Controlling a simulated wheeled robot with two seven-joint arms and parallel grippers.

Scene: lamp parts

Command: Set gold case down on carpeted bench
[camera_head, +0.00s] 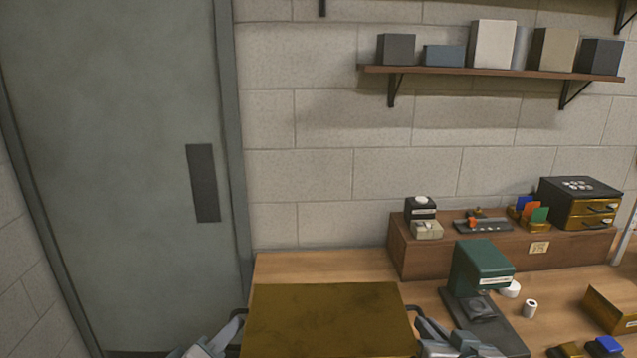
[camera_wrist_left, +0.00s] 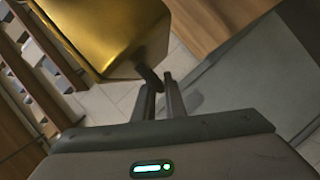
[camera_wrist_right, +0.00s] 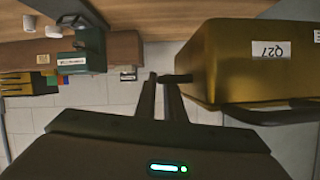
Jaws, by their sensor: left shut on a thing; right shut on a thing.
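The gold case (camera_head: 330,318) is at the bottom middle of the head view, held between my two grippers in front of the wooden table. My left gripper (camera_head: 238,318) is shut on a dark handle at the case's left side; the left wrist view shows the fingers (camera_wrist_left: 162,82) on it beside the case (camera_wrist_left: 115,35). My right gripper (camera_head: 416,318) is shut on the dark handle at the other side. In the right wrist view the case (camera_wrist_right: 255,65) carries a white "Q27" label. I cannot make out a carpeted bench.
The wooden table (camera_head: 330,266) lies behind the case. A green machine (camera_head: 480,268), small white rolls and a gold box (camera_head: 612,308) stand on its right. A raised wooden block (camera_head: 470,262) carries small items and a drawer unit. A grey door (camera_head: 110,150) is at left.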

